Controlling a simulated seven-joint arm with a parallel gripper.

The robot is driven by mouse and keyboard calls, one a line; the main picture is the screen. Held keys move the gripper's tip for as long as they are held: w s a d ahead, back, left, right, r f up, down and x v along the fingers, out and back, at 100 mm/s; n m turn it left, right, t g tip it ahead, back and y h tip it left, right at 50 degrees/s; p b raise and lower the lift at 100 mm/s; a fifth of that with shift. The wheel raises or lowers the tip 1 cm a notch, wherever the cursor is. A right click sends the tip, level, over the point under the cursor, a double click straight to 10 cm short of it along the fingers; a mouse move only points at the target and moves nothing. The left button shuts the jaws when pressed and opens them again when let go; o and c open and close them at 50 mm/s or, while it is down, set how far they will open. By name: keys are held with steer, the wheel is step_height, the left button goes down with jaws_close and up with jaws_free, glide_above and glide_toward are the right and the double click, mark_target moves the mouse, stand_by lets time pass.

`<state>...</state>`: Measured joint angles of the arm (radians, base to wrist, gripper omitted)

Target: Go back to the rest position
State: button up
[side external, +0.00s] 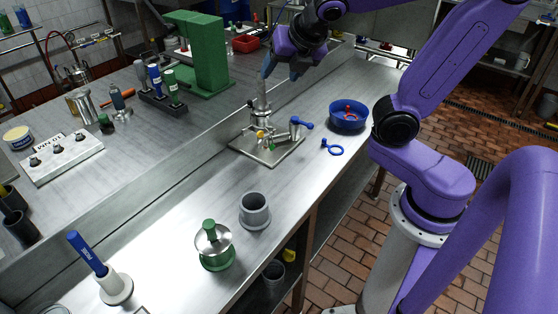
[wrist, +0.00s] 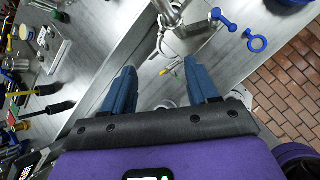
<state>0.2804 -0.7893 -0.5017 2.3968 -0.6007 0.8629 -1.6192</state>
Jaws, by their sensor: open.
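My gripper (side external: 279,70) is up near the top of the valve assembly (side external: 261,115) in the side view, with nothing seen between its fingers. In the wrist view my gripper (wrist: 164,75) shows two blue fingers spread wide apart. The valve assembly stands upright on a square metal plate (side external: 284,157) on the steel bench. In the wrist view its metal body (wrist: 173,42) lies beyond the fingertips. A blue handle (side external: 303,123) sticks out on its right side. It also shows in the wrist view (wrist: 223,19). I cannot tell the exact gap between fingers and valve.
A blue ring key (side external: 334,148) and a blue bowl (side external: 349,122) holding a red part lie to the right. A grey cup (side external: 254,212) and a green-based spool (side external: 215,248) stand at the front. A tall green stand (side external: 203,52) is behind. A raised ledge runs along the bench.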

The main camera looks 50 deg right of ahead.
steer(key=s+a+f+m+g+y, duration=0.1)
steer(key=s+f+m+g, duration=0.1)
steer(key=s+m, duration=0.3)
steer(key=s+a+f+m+g, duration=0.2)
steer(key=s+f+m, duration=0.2)
steer(key=s, duration=0.4)
steer(key=s+a+f+m+g+y, duration=0.1)
steer(key=s+a+f+m+g, duration=0.1)
steer(key=s+m, duration=0.4)
steer(key=shift+s+a+f+g+y, duration=0.15)
steer(key=shift+s+f+g+y, duration=0.2)
steer(key=shift+s+f, duration=0.55)
